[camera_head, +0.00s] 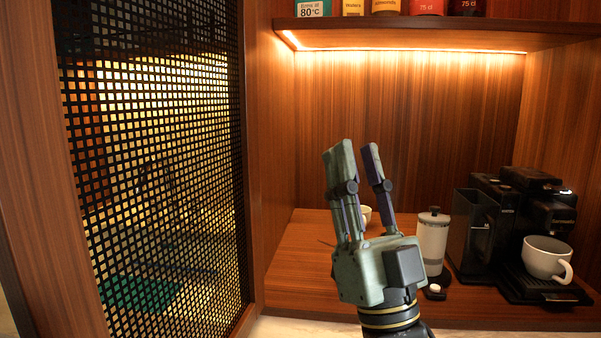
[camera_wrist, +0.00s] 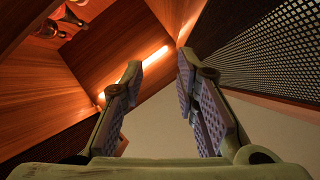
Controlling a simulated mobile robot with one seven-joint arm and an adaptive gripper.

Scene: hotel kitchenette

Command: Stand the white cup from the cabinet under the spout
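A white cup (camera_head: 543,262) stands upright on the drip tray (camera_head: 535,288) of the black coffee machine (camera_head: 485,225), handle toward the front right. The machine's head (camera_head: 550,212) is above and behind it; I cannot make out the spout. A second small pale cup (camera_head: 366,212) is mostly hidden behind my gripper on the wooden counter. My gripper (camera_head: 357,152) is raised in front of the niche, fingers up, left of the machine. It is open and empty, as the wrist view (camera_wrist: 158,68) also shows. No cup can be made out behind the mesh cabinet door (camera_head: 150,170).
A white and black canister (camera_head: 433,240) stands between my gripper and the machine, with a small dark item with a white top (camera_head: 434,289) before it. Boxes (camera_head: 385,6) line the upper shelf (camera_head: 420,36).

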